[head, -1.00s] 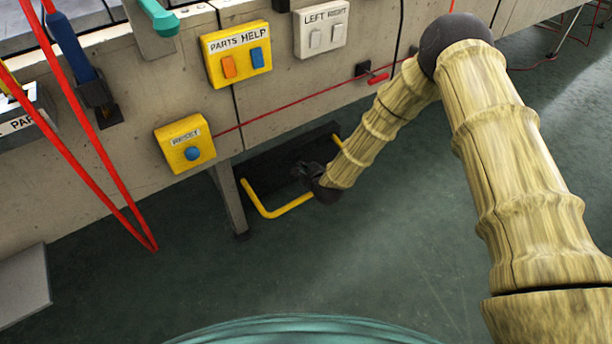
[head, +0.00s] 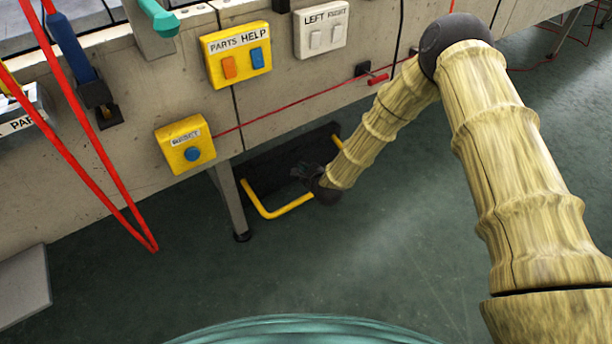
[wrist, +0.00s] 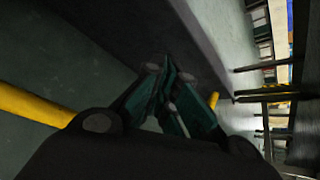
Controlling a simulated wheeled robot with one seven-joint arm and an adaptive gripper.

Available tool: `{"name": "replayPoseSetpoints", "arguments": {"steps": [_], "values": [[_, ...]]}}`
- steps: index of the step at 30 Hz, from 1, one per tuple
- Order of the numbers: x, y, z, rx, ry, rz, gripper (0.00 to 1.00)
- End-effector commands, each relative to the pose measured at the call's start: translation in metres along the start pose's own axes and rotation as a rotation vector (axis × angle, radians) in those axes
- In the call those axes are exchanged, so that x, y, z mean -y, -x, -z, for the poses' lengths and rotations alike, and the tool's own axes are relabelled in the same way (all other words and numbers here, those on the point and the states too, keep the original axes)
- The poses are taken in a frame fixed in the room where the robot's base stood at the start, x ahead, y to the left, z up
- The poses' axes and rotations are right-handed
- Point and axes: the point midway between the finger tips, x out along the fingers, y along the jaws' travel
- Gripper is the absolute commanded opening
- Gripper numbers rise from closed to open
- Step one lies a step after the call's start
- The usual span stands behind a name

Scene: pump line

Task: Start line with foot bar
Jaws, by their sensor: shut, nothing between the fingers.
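The foot bar (head: 286,207) is a yellow tube low under the bench, in front of a dark plate (head: 270,165). In the wrist view a yellow length of it (wrist: 35,108) runs in from the left, and a short yellow piece (wrist: 213,101) shows to the right of the fingers. My gripper (head: 306,172) is down at the bar, over or just behind its front tube. In the wrist view my gripper's dark green fingers (wrist: 168,85) are closed together with nothing between them. Whether they touch the bar or plate cannot be told.
On the bench side are a yellow box with a blue button (head: 185,145), a PARTS HELP box (head: 236,54) and a LEFT RIGHT box (head: 321,29). A red cord (head: 300,99) runs along the bench. A bench leg (head: 230,200) stands left of the bar. Front floor is clear.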

Motion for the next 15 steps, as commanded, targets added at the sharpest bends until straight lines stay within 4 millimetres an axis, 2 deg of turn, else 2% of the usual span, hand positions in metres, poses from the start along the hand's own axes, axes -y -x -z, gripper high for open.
{"name": "replayPoseSetpoints", "arguments": {"steps": [15], "values": [[-0.0042,-0.0060,0.0040,0.000,0.000,0.000,0.00]]}}
